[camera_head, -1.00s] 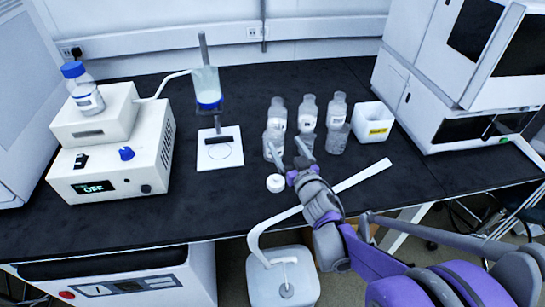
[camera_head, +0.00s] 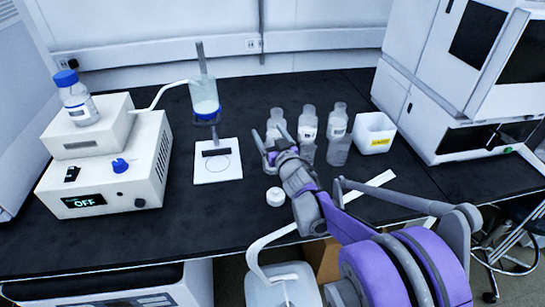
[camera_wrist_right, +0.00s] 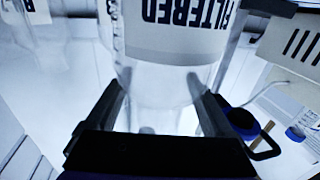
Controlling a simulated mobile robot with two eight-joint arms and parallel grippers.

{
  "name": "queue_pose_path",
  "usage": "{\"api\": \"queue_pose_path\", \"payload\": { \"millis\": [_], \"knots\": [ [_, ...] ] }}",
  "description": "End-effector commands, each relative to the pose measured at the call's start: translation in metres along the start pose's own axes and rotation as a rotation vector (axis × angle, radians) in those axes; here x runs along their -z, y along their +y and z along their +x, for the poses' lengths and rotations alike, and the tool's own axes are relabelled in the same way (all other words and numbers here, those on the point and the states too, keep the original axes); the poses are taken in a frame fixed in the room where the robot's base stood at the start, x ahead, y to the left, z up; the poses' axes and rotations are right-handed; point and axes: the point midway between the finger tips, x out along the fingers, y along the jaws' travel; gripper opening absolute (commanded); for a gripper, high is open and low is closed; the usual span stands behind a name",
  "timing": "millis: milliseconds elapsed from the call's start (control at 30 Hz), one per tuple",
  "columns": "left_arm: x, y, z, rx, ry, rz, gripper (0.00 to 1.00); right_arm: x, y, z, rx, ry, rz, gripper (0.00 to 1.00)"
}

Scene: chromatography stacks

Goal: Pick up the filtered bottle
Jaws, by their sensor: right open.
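The filtered bottle is clear with a white label reading "FILTERED", upside down in the right wrist view (camera_wrist_right: 175,70). In the head view, the leftmost of three bottles (camera_head: 276,119) stands at my right gripper (camera_head: 277,143), whose arm partly hides its lower part. In the right wrist view, the gripper's two fingers (camera_wrist_right: 157,108) are open on either side of the clear part of the bottle, below the label. I cannot tell whether either finger touches it. My left gripper is not in view.
Two more labelled bottles (camera_head: 308,123) (camera_head: 337,121) stand close to the right, then a white bin (camera_head: 373,136). A white cap (camera_head: 275,195) lies in front. A stand (camera_head: 218,173) with a funnel and a white device (camera_head: 110,180) are left.

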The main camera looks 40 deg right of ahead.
Motion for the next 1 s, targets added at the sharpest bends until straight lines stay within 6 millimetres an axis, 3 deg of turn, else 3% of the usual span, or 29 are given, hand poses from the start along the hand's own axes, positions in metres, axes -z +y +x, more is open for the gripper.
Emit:
{"api": "queue_pose_path", "payload": {
  "millis": [167, 633, 1000],
  "knots": [
    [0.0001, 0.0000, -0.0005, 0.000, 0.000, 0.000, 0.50, 0.0004, -0.0001, -0.0005, 0.000, 0.000, 0.000, 0.83],
    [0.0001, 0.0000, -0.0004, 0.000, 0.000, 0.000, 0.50, 0.0003, -0.0001, -0.0008, 0.000, 0.000, 0.000, 0.00],
    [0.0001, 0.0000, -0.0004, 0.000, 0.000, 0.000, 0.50, 0.0005, -0.0001, -0.0008, 0.000, 0.000, 0.000, 0.00]
  ]
}}
